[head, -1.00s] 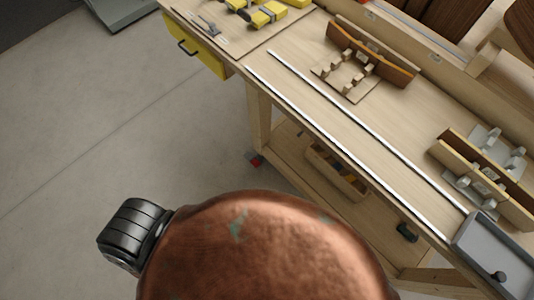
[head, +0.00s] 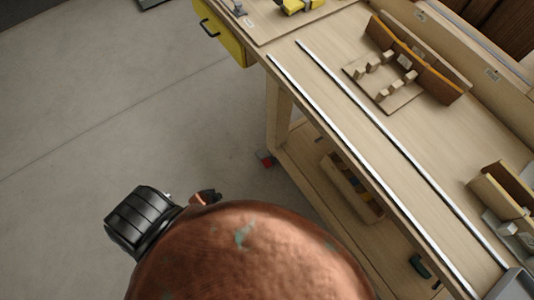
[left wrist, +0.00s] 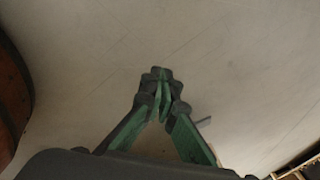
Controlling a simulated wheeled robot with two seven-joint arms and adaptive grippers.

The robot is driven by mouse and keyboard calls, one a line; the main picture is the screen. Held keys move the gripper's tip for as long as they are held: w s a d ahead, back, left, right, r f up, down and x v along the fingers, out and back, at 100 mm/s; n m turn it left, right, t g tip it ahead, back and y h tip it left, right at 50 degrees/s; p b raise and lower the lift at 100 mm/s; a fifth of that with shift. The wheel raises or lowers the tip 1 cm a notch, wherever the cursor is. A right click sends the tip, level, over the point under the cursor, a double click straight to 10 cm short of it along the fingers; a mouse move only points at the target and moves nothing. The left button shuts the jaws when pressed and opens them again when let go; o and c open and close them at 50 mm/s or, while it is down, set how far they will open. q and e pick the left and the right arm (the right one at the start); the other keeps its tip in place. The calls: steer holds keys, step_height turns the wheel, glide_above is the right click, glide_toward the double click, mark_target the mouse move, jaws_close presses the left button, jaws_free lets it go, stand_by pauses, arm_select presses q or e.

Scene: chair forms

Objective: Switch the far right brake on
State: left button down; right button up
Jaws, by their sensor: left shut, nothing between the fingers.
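A small red part with a dark piece (head: 264,159) shows at the foot of the workbench leg, low near the floor; it looks like a caster brake, but its on or off position is too small to tell. No other brake can be clearly made out. In the left wrist view my left gripper (left wrist: 160,82) is shut and empty, its green and dark fingers together above bare floor. In the head view only a small dark bit of it (head: 207,197) shows behind my copper-coloured body. My right gripper is out of view.
The wooden workbench (head: 345,120) runs diagonally on the right, with metal rails and wooden fixtures (head: 400,75) on top. A yellow drawer (head: 219,33) hangs at its far end. A crate (head: 350,188) stands on its lower shelf. The floor left of it is clear.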

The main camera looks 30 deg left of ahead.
mark_target(262, 159)
arm_select(q)
steer(key=w+a+f+m+t+h+b, duration=0.1)
steer(key=w+f+m+t+b, duration=0.15)
steer(key=w+m+b, duration=1.4)
steer(key=w+d+r+m+t+h, duration=0.1)
steer(key=w+d, duration=0.1)
steer(key=w, duration=0.7)
steer(key=w+d+r+m+t+h+b, duration=0.1)
steer(key=w+d+r, duration=0.1)
steer(key=w, duration=0.8)
steer(key=shift+d+b, duration=0.3)
steer(key=shift+d, duration=0.1)
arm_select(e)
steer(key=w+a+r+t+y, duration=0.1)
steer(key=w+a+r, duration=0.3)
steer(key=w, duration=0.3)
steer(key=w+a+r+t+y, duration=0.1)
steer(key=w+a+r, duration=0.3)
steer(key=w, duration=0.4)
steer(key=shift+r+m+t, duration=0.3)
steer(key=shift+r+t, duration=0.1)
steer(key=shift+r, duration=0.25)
